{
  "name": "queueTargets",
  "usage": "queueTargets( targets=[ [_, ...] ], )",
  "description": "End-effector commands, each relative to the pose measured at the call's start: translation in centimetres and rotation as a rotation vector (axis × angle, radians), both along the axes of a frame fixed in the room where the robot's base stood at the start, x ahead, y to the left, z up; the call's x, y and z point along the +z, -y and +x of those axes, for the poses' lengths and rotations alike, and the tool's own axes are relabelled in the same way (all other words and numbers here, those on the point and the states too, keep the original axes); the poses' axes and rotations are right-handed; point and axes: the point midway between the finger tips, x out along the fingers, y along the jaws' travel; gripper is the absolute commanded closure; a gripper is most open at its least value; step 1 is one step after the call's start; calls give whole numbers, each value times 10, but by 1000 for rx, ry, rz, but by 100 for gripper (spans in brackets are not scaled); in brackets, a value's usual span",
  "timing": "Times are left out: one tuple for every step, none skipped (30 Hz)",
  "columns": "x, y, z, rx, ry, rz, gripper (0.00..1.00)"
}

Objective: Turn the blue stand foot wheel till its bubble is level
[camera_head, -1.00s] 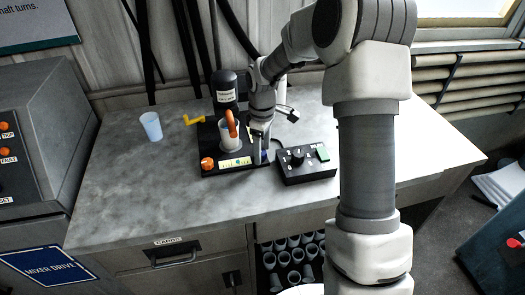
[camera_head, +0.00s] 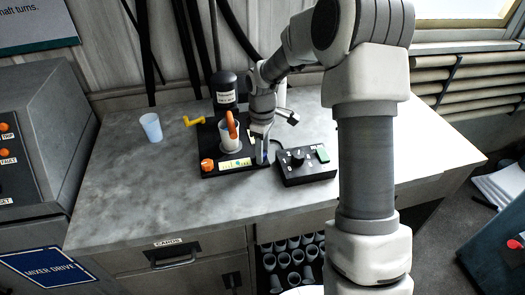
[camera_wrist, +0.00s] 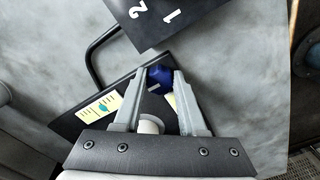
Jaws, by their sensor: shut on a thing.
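The blue stand foot wheel (camera_wrist: 158,77) sits at a corner of the black stand base (camera_wrist: 66,126). My gripper (camera_wrist: 161,72) points down with its two fingers on either side of the wheel, shut on it. In the head view my gripper (camera_head: 262,157) is at the right front corner of the base (camera_head: 222,174) and hides most of the wheel. A pale yellow level strip (camera_wrist: 100,108) with a green patch lies on the base; it also shows in the head view (camera_head: 235,164). Its exact bubble position is too small to tell. A second pale strip is partly hidden behind the right finger.
An orange wheel (camera_head: 207,165) is at the base's left front corner. A pale blue cup (camera_head: 151,127) stands left.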

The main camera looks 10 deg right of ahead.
Motion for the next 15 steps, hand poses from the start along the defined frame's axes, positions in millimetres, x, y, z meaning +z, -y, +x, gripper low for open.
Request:
queueTargets(
  targets=[
    [0,0,0,-7,1,-1,100],
    [0,0,0,-14,1,-1,100],
    [0,0,0,-25,1,-1,100],
    [1,0,0,-34,1,-1,100],
    [1,0,0,-45,0,-1,100],
    [1,0,0,-64,0,-1,100],
    [1,0,0,-79,0,-1,100],
    [0,0,0,-97,1,-1,100],
    [0,-1,0,-122,1,-1,100],
    [0,-1,0,-144,1,-1,100],
    [0,-1,0,-165,1,-1,100],
    [0,-1,-1,-197,2,-1,100],
    [1,-1,-1,-223,2,-1,100],
    [1,-1,-1,-249,1,-1,100],
    [1,-1,-1,-284,1,-1,100]
  ],
)
